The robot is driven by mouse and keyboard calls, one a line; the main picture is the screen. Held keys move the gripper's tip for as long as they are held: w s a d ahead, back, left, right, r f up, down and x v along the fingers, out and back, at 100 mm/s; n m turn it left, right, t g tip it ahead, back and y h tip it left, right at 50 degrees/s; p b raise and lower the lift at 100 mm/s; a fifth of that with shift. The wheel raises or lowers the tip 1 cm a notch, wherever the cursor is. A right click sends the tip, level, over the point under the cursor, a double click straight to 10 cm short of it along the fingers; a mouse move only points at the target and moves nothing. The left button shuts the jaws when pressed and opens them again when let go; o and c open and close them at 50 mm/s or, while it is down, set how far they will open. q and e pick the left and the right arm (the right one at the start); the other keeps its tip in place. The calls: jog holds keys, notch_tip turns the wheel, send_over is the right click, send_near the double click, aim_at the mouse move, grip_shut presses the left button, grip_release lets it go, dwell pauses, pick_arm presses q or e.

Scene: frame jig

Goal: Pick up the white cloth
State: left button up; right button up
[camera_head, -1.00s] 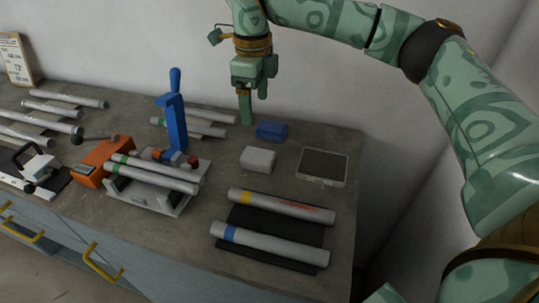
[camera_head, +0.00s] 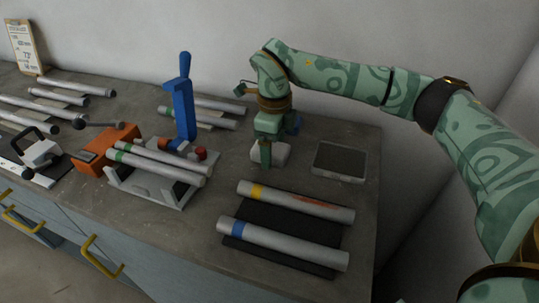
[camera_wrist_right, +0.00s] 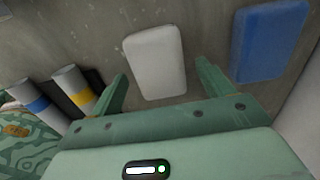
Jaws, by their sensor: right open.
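The white cloth (camera_head: 284,152) is a small folded block on the grey bench, partly hidden behind my right gripper in the head view. In the right wrist view the white cloth (camera_wrist_right: 156,62) lies just beyond and between the two fingers. My right gripper (camera_head: 266,160) points down at the cloth; it also shows in the wrist view (camera_wrist_right: 162,82), open with nothing held. I cannot tell whether a finger touches the cloth. My left gripper is not in view.
A blue block (camera_head: 294,123) lies just behind the cloth. A grey tray (camera_head: 340,161) is to its right. Two tubes with yellow and blue bands lie on a dark mat (camera_head: 283,227) in front. A jig with a blue upright lever (camera_head: 184,103) stands to the left.

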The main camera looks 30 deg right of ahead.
jog(key=shift+f, duration=0.75)
jog(key=shift+r, duration=0.1)
jog(key=c, duration=1.1)
jog(key=shift+o, duration=0.2)
jog(key=shift+r, duration=0.1)
